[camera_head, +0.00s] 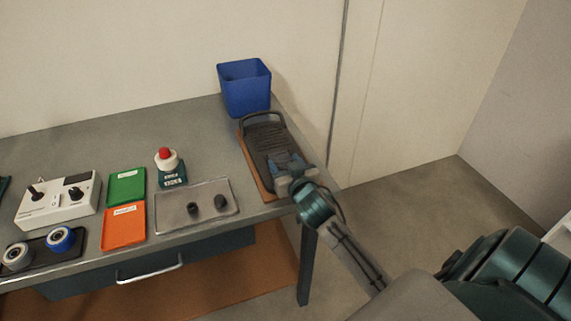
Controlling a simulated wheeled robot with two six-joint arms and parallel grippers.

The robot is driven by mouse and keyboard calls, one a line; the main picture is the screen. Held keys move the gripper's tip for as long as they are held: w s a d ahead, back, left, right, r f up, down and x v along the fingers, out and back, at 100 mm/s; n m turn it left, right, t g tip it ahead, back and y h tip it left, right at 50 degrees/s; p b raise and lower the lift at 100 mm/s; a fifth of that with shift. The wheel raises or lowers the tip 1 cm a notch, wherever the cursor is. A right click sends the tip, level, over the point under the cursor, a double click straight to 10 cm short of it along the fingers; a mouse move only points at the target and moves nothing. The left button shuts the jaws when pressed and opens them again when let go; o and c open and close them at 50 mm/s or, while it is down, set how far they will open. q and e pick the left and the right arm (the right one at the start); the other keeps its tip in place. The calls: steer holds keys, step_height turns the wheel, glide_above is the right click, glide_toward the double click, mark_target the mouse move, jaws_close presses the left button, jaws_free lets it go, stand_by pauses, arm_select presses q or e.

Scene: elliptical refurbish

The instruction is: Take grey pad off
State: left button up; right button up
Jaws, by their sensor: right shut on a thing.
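The grey pad (266,139) is dark and ribbed. It lies in a dark foot pedal with a raised loop at its far end, at the right end of the table. My right gripper (285,163) reaches in from the lower right and is shut on the near part of the grey pad. The gripper hides that near end, so I cannot tell whether the pad is lifted there. An orange-brown board (246,153) shows under the pedal's left edge. My left gripper is not in view.
A blue bin (245,88) stands behind the pedal. To the left are a metal plate with two black knobs (174,211), a red button (165,154), green (126,187) and orange (124,226) trays, and a white control box (57,201). The table's right edge is close to the pedal.

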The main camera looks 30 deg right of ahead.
steer(key=shift+r, duration=0.15)
steer(key=shift+r+p, duration=2.4)
